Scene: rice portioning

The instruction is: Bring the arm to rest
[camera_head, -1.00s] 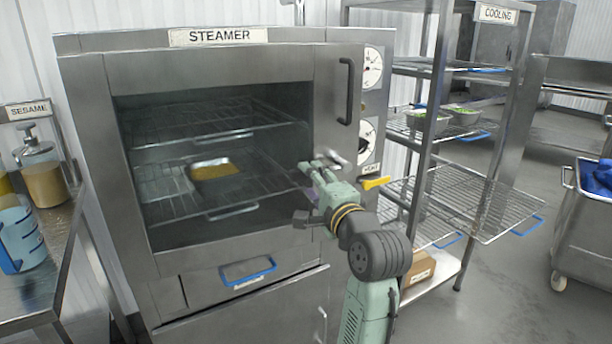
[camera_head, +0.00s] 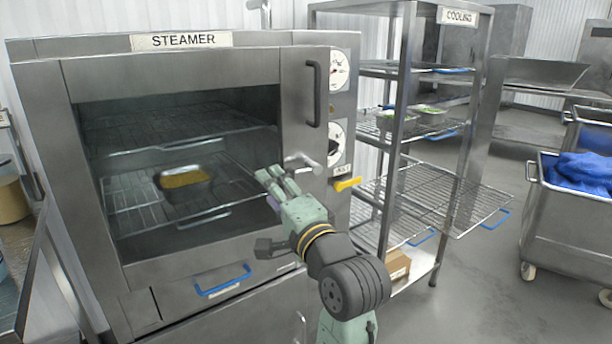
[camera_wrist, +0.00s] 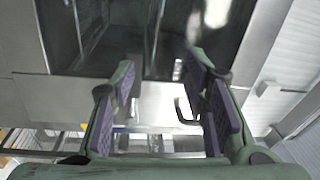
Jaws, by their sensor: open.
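My gripper (camera_head: 268,187) is in front of the right side of the steamer (camera_head: 100,72), near its yellow-tipped lever (camera_head: 346,184). In the wrist view my gripper (camera_wrist: 163,95) is open, with nothing between its purple-padded fingers. A metal pan (camera_head: 186,198) of yellow food sits on the steamer's lower wire rack, to the left of my gripper and apart from it. The steamer's glass front looks closed, though the glass is hard to make out.
A cooling rack (camera_head: 480,110) with pulled-out wire shelves and small pans (camera_head: 431,115) stands to the right. A metal cart (camera_head: 568,215) holding blue cloth (camera_head: 585,172) is at far right. A steel counter (camera_head: 12,270) edges the left. Floor is open between rack and cart.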

